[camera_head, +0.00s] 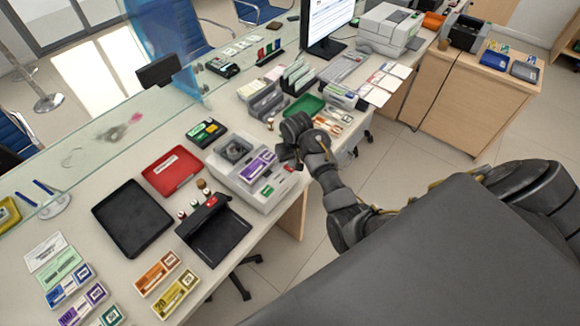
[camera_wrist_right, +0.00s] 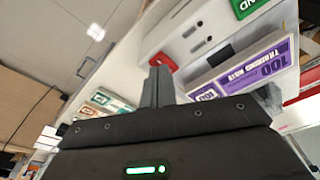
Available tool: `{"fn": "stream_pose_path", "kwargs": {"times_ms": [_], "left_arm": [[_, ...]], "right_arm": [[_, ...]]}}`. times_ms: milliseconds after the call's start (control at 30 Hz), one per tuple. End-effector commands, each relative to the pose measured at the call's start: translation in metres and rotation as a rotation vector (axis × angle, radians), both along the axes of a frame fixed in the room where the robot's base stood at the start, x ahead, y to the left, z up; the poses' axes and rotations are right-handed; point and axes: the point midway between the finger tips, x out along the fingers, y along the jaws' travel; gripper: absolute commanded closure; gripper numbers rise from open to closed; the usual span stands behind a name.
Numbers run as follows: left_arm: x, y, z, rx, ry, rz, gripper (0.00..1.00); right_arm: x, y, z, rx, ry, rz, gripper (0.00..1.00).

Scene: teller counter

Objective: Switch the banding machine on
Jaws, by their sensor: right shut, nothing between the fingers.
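The banding machine (camera_head: 222,172) is a white and grey box on the counter, with a round grey part on top and a purple banknote pack (camera_head: 257,166) on it. In the right wrist view its white body (camera_wrist_right: 205,22) carries a red switch (camera_wrist_right: 163,61), a green label (camera_wrist_right: 247,8) and the purple pack (camera_wrist_right: 245,72). My right gripper (camera_head: 287,157) is at the machine's right end. In the right wrist view its shut, empty fingers (camera_wrist_right: 160,76) point at the red switch, their tips very close to it; I cannot tell whether they touch. My left gripper is out of view.
A red tray (camera_head: 172,172), a black tray (camera_head: 132,218) and a black device (camera_head: 217,236) lie left of the machine. A green tray (camera_head: 304,107) and note packs lie behind my right gripper. A glass screen (camera_head: 90,150) runs along the counter.

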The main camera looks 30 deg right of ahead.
Motion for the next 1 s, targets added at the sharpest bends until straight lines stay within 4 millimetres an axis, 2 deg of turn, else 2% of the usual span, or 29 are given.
{"fn": "stream_pose_path", "kwargs": {"times_ms": [1000], "left_arm": [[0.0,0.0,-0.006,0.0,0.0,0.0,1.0]], "right_arm": [[0.0,0.0,-0.014,0.0,0.0,0.001,1.0]]}}
